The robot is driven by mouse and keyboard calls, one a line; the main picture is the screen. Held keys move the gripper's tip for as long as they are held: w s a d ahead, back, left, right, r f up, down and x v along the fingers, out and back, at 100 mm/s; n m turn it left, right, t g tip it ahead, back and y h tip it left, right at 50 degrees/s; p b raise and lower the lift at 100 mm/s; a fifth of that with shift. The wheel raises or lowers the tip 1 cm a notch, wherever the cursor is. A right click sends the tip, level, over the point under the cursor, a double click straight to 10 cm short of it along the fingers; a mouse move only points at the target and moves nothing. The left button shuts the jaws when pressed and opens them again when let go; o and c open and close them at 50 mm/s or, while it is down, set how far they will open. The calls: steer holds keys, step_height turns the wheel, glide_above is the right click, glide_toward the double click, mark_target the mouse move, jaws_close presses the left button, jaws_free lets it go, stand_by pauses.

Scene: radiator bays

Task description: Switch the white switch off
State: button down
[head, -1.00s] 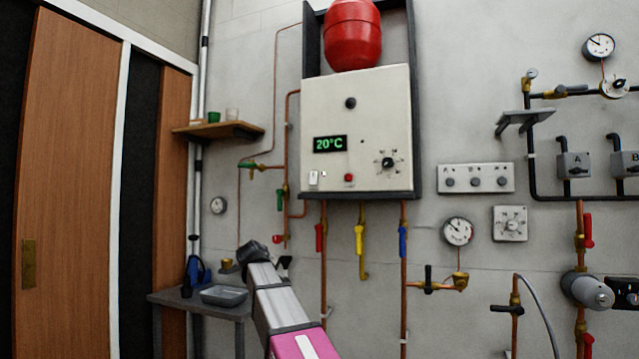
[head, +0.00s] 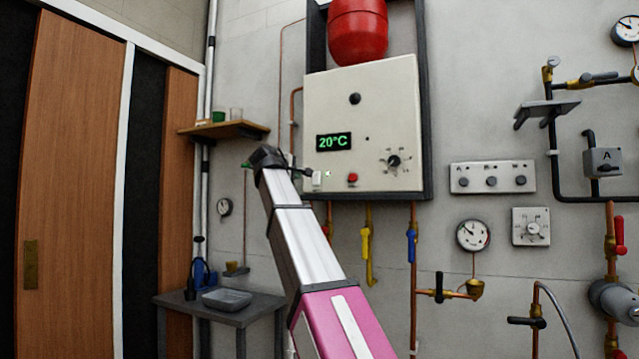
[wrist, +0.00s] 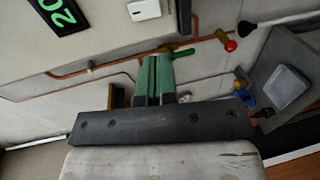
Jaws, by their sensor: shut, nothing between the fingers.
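The white switch (head: 316,179) is a small rocker on the lower left of the pale boiler panel (head: 375,110), left of a red button (head: 352,178). It also shows in the wrist view (wrist: 144,10), at the top edge. My gripper (head: 303,171) is just left of the switch in the head view, its tip small and partly hidden by my wrist. In the wrist view my gripper's green fingers (wrist: 153,72) are together and empty, with the switch beyond their tips. A gap appears between fingers and switch. The rocker's position is too small to tell.
A dark frame edge (head: 428,120) borders the panel. Copper pipes with yellow (head: 366,245) and blue (head: 411,245) valve handles hang below it. A wooden shelf (head: 225,130) is at left, above a grey table (head: 220,306) with a tray (head: 227,299).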

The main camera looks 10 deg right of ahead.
mark_target(316, 182)
steer(key=shift+s+d+r, duration=0.1)
steer(key=shift+d+r, duration=0.05)
steer(key=shift+r, duration=0.4)
steer(key=x, duration=1.3)
steer(key=shift+w+d, duration=0.15)
steer(key=shift+w, duration=0.05)
steer(key=shift+w+d, duration=0.15)
steer(key=shift+w, duration=0.1)
steer(key=shift+f, duration=0.1)
